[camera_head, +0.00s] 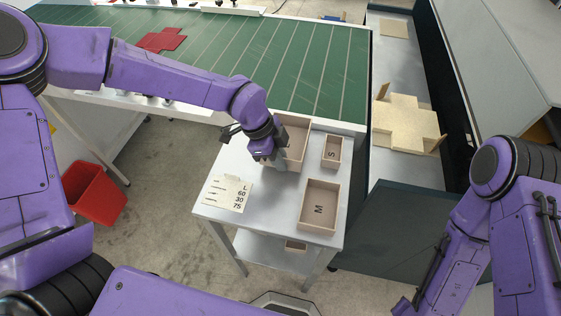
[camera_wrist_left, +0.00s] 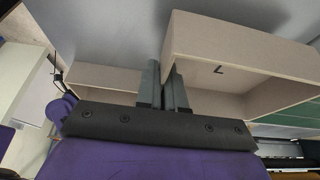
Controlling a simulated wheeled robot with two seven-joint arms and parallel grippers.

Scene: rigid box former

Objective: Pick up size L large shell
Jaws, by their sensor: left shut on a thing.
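The size L large shell (camera_head: 299,122) is an open pale wooden box at the back of the small white table, partly hidden by my left gripper. My left gripper (camera_head: 272,162) points down at the shell's left side and is shut on its wall. In the left wrist view the fingers (camera_wrist_left: 165,85) are close together at the shell's wall (camera_wrist_left: 240,55), and an L mark shows on an inner face. My right arm is at the right, but its gripper is not in view.
The small white table (camera_head: 275,205) also bears an S shell (camera_head: 332,152), an M shell (camera_head: 319,206) and a card reading L 60 30 75 (camera_head: 228,193). A green-topped bench (camera_head: 230,50) stands behind. A red bin (camera_head: 95,193) is left. A cross-shaped board (camera_head: 405,123) lies right.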

